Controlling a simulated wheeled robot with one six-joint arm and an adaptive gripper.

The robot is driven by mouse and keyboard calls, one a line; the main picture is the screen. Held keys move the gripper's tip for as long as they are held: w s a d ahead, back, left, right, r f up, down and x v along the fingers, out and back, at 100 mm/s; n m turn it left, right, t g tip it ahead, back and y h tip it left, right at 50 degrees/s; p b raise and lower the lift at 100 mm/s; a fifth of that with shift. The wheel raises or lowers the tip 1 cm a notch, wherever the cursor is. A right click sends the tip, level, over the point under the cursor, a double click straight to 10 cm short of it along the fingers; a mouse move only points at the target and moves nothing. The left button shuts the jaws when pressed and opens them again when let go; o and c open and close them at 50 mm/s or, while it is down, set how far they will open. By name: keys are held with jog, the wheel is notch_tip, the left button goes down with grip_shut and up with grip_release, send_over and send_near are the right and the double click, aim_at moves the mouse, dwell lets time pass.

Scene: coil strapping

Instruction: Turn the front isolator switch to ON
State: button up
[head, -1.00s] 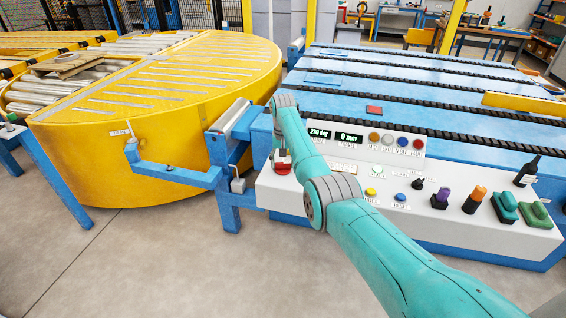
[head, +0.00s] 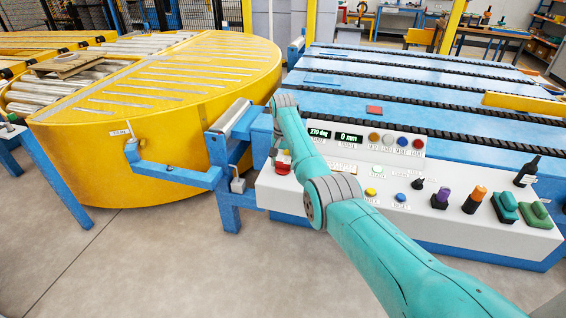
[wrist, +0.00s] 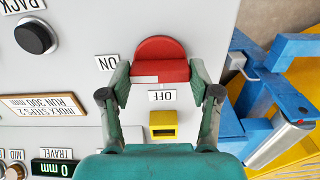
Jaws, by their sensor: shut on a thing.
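The front isolator switch (wrist: 160,48) is a red knob with a bar across it, on the pale control panel (wrist: 80,20). A small pale mark shows at the lower left edge of its bar in the wrist view. My gripper (wrist: 160,71) is shut on this knob, one finger on each side of the bar. The ON label (wrist: 107,63) lies left of the knob and the OFF label (wrist: 162,96) just below it. In the head view, the red switch (head: 283,168) shows below my gripper, partly hidden by it.
A yellow block (wrist: 163,124) sits below the OFF label, between my fingers. A black knob (wrist: 35,37) is at upper left. The head view shows several buttons and switches along the panel's right, the blue conveyor (head: 400,85) behind it and a yellow turntable (head: 170,110) at left.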

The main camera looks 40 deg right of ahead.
aim_at(283, 163)
jog(key=o, duration=1.1)
jog(key=shift+o, duration=0.2)
jog(key=shift+r, duration=0.1)
notch_tip(283, 163, up, 12)
jog(key=shift+s+f, duration=0.1)
jog(key=shift+f, duration=0.1)
